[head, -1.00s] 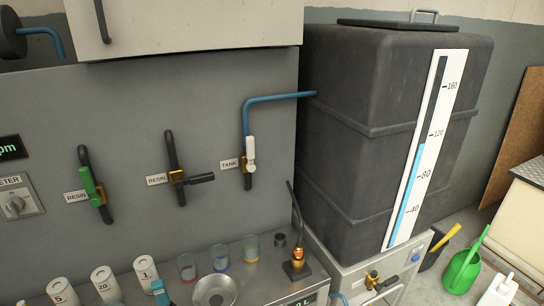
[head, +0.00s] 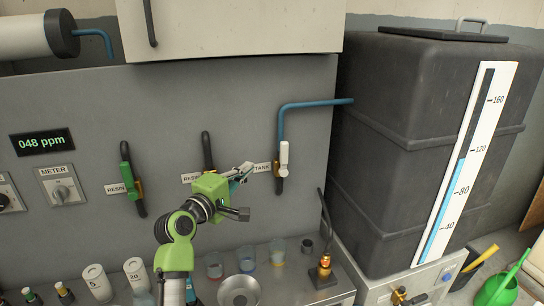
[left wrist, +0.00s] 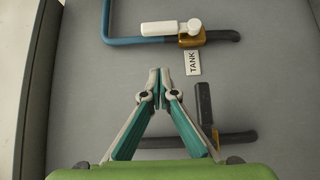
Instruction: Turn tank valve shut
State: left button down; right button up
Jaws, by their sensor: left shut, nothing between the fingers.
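The tank valve has a white lever (head: 283,158) that points up along its vertical pipe, right of the TANK label (head: 262,168). In the left wrist view the white lever (left wrist: 168,27) lies along the pipe line, beside the brass valve body (left wrist: 191,38). My left gripper (head: 247,169) is in front of the panel, just left of the tank valve and apart from its lever. In the left wrist view its fingertips (left wrist: 159,76) meet with nothing between them. My right gripper is not in view.
The middle resin valve is largely hidden behind my left gripper; its black lever (left wrist: 203,102) shows in the wrist view. A green-levered valve (head: 127,175) is further left. The dark tank (head: 405,110) stands right.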

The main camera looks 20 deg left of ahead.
aim_at(284, 160)
pick_arm(q)
jog(key=w+d+p, duration=0.3)
jog(key=w+d, duration=0.1)
jog(key=w, duration=0.5)
jog(key=shift+d, duration=0.4)
